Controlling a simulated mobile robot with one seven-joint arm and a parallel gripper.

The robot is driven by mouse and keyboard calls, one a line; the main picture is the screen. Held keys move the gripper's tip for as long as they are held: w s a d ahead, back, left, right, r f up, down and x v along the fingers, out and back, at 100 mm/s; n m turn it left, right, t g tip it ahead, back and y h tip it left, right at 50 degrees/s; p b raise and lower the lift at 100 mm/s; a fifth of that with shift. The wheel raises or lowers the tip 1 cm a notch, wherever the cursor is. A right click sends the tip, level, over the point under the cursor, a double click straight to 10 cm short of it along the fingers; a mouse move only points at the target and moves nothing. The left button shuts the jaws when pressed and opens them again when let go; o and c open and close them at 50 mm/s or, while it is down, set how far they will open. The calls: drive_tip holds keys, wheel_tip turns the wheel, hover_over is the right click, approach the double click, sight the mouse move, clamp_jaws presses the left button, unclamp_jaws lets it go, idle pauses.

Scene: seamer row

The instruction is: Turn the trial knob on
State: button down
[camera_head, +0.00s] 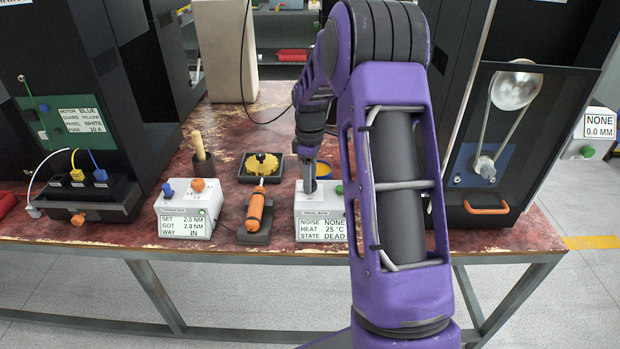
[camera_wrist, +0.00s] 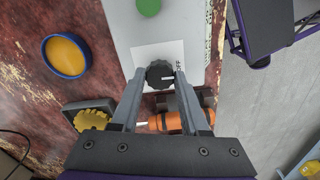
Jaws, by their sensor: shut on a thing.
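The trial box (camera_head: 318,199) is a white box on the bench, with a front label reading NOISE NONE, HEAT 25 °C, STATE DEAD. In the wrist view its dark trial knob (camera_wrist: 159,74), with a pale pointer mark, sits on a white plate on the box top. My gripper (camera_wrist: 157,78) is above the box with its two fingertips shut on the knob, one on each side. In the head view my gripper (camera_head: 309,186) reaches down to the box top, and the knob is hidden there. A green round button or lamp (camera_wrist: 148,7) shows on the same box.
An orange-handled screwdriver (camera_head: 255,210) lies in a dark holder left of the trial box. The torque box (camera_head: 185,215), a black tray with a yellow gear (camera_head: 262,165) and a blue-rimmed dish (camera_wrist: 67,56) stand close by. A glass-fronted belt cabinet (camera_head: 503,140) is at the right.

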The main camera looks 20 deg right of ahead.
drive_tip(key=m+p, duration=0.1)
drive_tip(key=m, duration=0.3)
drive_tip(key=shift+r+m, duration=0.1)
drive_tip(key=shift+m, duration=0.2)
drive_tip(key=m+p, duration=0.1)
drive_tip(key=m, duration=0.3)
drive_tip(key=m+p, duration=0.1)
drive_tip(key=m, duration=0.4)
drive_tip(key=shift+m+p, duration=0.55)
drive_tip(key=shift+m, duration=1.25)
drive_tip(key=shift+c, duration=2.1)
unclamp_jaws()
